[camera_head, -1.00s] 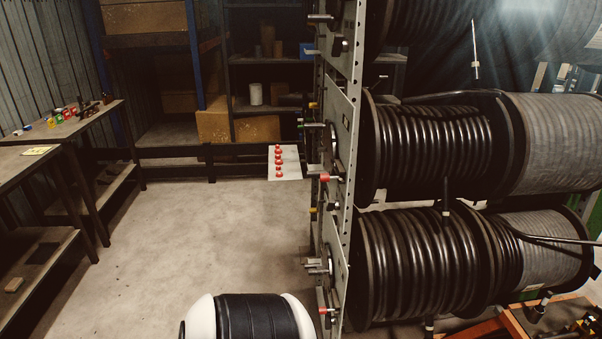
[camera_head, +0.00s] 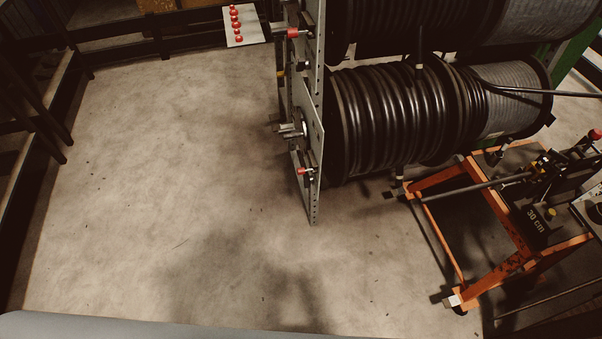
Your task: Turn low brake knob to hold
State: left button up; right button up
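The low brake knob (camera_head: 301,171) is a small red knob on the side plate of the hose rack, near the bottom of its upright. It sits below the hub and crank (camera_head: 291,129) of the lowest reel. Its exact setting is too small to read. The lowest reel (camera_head: 385,120) carries black hose and stands to the right of the plate. Another red knob (camera_head: 292,33) shows higher on the rack. Neither of my grippers is in view.
An orange wheeled frame (camera_head: 509,228) with a machine marked 30 cm stands at the right. The concrete floor (camera_head: 160,190) left of and before the rack is clear. A dark rail runs along the back.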

aim_at(307, 179)
jog(key=i+j+z, duration=0.1)
jog(key=z, duration=0.75)
jog(key=i+j+z, duration=0.1)
jog(key=z, duration=0.35)
jog(key=j+z, duration=0.25)
jog(key=z, duration=0.15)
jog(key=j+z, duration=0.2)
jog(key=j, duration=0.25)
jog(key=j+z, duration=0.2)
jog(key=j, duration=0.25)
jog(key=j+z, duration=0.2)
jog(key=j, duration=0.25)
jog(key=k+j+z, duration=0.2)
jog(key=j, duration=0.2)
jog(key=j+z, duration=0.2)
jog(key=j, duration=0.25)
jog(key=k+j+z, duration=0.15)
jog(key=j, duration=0.25)
jog(key=k+j+z, duration=0.2)
jog(key=j, duration=0.15)
